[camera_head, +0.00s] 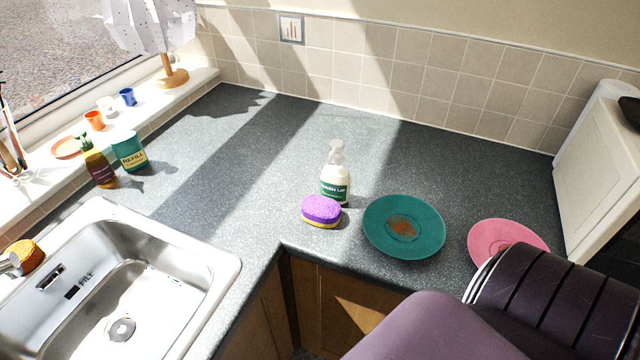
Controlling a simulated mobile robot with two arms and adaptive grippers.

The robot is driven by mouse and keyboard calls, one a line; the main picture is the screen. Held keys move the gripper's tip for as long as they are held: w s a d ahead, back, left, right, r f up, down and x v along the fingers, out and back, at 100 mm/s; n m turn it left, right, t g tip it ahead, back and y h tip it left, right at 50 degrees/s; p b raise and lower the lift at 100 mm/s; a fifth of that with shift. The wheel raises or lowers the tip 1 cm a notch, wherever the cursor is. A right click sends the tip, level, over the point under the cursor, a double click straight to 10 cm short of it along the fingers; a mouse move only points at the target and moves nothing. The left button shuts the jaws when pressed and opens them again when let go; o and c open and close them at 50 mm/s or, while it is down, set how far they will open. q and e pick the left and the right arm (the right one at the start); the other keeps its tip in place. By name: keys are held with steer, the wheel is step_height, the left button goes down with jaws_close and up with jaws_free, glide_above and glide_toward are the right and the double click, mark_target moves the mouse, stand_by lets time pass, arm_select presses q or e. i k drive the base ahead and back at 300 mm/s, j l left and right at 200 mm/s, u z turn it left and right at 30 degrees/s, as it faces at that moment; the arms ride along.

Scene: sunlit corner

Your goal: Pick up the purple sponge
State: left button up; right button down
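The purple sponge (321,209) lies on the grey counter near its inner corner edge. Its top is purple and its underside is yellow. It sits just in front of a white spray bottle (335,178) with a green label, close to it or touching; I cannot tell which. A green plate (386,240) with a brown stain lies to the right of the sponge, a small gap away. Neither of my gripper's fingertips shows in this view.
A steel sink (213,273) is at lower left. A pink plate (490,236) lies at right by a white cabinet (600,165). A green refill container (128,150) and brown bottle (98,166) stand at left. The counter (240,185) left of the sponge is clear.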

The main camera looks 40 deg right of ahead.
mark_target(319, 211)
steer(key=k+l+z, duration=0.1)
steer(key=z, duration=1)
